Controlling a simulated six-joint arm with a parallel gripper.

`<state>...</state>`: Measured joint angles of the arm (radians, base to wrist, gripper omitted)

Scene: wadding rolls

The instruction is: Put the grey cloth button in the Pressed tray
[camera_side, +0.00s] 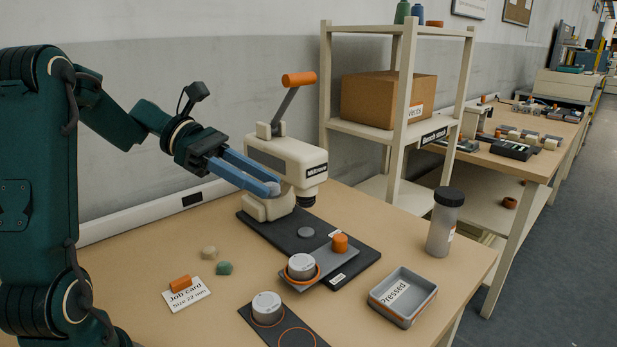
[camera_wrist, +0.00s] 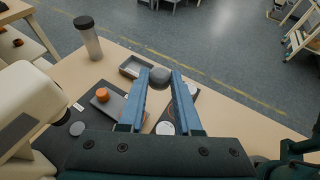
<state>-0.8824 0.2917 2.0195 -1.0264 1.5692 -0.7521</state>
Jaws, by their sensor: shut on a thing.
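My gripper (camera_side: 273,188) is shut on a grey cloth button (camera_side: 275,189), a domed round piece held between the tips of its blue fingers. In the wrist view the dark grey button (camera_wrist: 160,76) sits between the fingertips. In the side view they are raised above the table, in front of the press. The Pressed tray (camera_side: 425,308) is a small grey open box on the table's right part, away from the gripper; its floor looks bare apart from the label. The tray also shows in the wrist view (camera_wrist: 131,69), just beyond the fingertips.
A cream press (camera_side: 290,160) stands on a dark base plate, with a die (camera_side: 301,266) and orange knob (camera_side: 340,243) in front. Another die (camera_side: 266,307) sits on a dark mat. Beige (camera_side: 209,252) and green (camera_side: 224,268) buttons lie left. A capped bottle (camera_side: 444,225) stands behind the tray.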

